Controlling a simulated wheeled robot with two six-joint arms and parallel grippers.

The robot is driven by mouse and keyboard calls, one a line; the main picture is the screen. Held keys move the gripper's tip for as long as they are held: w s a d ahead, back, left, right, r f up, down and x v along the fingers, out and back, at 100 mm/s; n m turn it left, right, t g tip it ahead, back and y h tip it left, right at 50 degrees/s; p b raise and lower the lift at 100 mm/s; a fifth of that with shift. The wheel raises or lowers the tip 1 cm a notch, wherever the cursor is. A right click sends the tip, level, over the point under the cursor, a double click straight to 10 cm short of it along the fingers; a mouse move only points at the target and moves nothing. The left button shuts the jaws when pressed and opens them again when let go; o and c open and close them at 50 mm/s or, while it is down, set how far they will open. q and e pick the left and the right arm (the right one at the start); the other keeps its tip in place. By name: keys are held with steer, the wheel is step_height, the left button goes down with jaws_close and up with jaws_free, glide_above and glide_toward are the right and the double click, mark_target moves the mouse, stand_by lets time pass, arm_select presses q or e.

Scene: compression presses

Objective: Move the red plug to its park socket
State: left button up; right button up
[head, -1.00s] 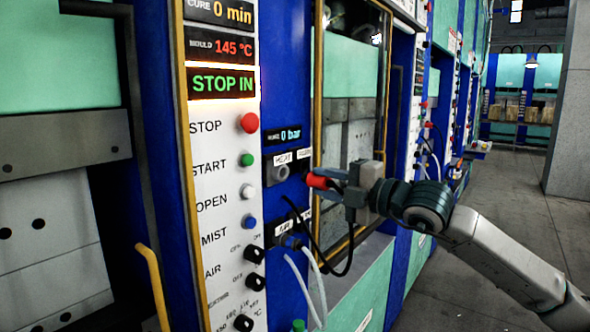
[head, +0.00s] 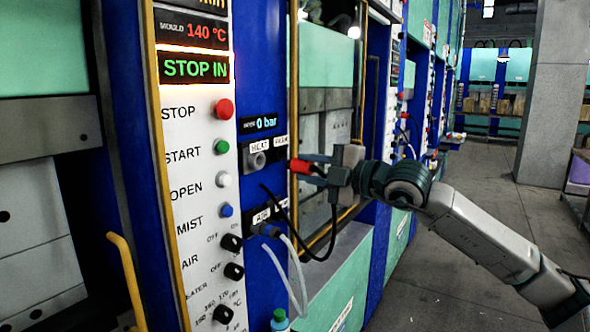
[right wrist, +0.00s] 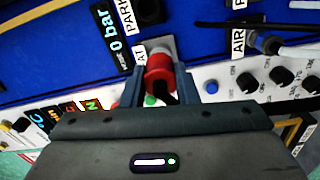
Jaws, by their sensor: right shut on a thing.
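The red plug (head: 301,167) is in my right gripper (head: 312,166), which is shut on it. The plug is held clear of the panel, and a black cable hangs from it. The grey HEAT socket (head: 257,160) stands open and empty, left of the plug in the head view. In the right wrist view the red plug (right wrist: 159,70) sits between the fingers of my right gripper (right wrist: 160,80), in front of the grey HEAT socket (right wrist: 157,46). My left gripper is not in view.
The AIR connection (head: 268,229) with pale hoses is below the sockets. A button panel (head: 198,200) stands left, with a yellow handle (head: 128,280) nearer. A bottle (head: 280,321) is at the bottom. The floor at right (head: 430,290) is clear.

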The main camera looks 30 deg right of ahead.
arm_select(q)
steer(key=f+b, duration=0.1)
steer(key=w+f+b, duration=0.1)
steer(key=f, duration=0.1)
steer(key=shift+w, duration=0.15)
arm_select(e)
steer(key=d+m, duration=0.1)
steer(key=d, duration=0.1)
steer(key=d+m, duration=0.3)
steer(key=shift+w+d+r, duration=0.25)
steer(key=shift+w+d, duration=0.1)
steer(key=shift+d, duration=0.05)
arm_select(q)
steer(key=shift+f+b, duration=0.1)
steer(key=shift+b, duration=0.2)
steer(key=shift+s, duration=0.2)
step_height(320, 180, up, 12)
steer(key=p, duration=1.2)
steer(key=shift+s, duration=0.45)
arm_select(e)
steer(key=x, duration=0.5)
steer(key=shift+w+a, duration=0.15)
steer(key=shift+w, duration=0.2)
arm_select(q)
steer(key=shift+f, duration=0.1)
